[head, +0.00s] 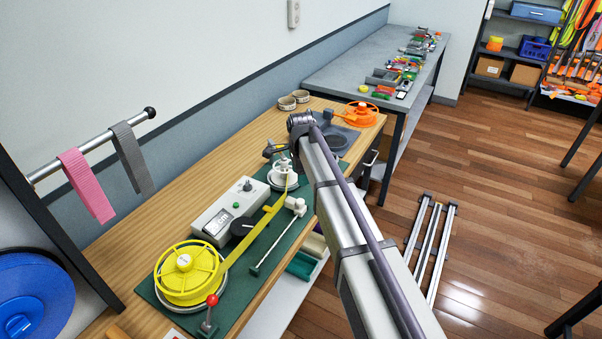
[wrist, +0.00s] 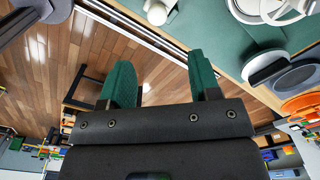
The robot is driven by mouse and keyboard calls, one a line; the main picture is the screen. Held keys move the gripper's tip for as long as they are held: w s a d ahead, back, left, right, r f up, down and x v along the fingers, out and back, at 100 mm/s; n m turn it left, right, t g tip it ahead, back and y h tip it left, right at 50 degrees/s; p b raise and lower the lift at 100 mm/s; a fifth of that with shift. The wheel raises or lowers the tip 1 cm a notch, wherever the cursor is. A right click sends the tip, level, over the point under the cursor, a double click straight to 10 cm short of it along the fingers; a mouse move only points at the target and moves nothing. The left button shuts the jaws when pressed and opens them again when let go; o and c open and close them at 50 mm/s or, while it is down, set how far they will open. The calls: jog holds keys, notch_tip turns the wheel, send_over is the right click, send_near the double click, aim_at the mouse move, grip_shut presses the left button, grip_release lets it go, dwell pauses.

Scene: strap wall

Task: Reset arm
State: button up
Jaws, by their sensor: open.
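My gripper shows in the wrist view (wrist: 163,82), with its two green fingers spread apart and nothing between them. In the head view my arm reaches from the lower right up over the wooden bench (head: 120,236); the fingers are too small and partly hidden there to make out. Under and beside the arm's far end, a white round fixture (head: 284,178) stands on the green mat (head: 262,262). A yellow strap (head: 247,238) runs from the yellow reel (head: 188,272) along the mat toward that fixture.
A white device with a display (head: 222,217) and a red-knobbed lever (head: 211,302) stand on the mat. An orange reel (head: 361,114) sits at the bench's far end. Pink (head: 88,186) and grey (head: 131,158) straps hang from a rail at left. Metal rails (head: 431,245) lie on the open floor.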

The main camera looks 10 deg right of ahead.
jog(key=shift+f, duration=0.1)
jog(key=s+d+n, duration=0.4)
jog(key=s+n, duration=0.4)
jog(key=s, duration=0.6)
jog(key=s+d+n, duration=0.5)
jog(key=s+n, duration=0.3)
jog(key=s, duration=0.7)
jog(key=shift+d, duration=0.1)
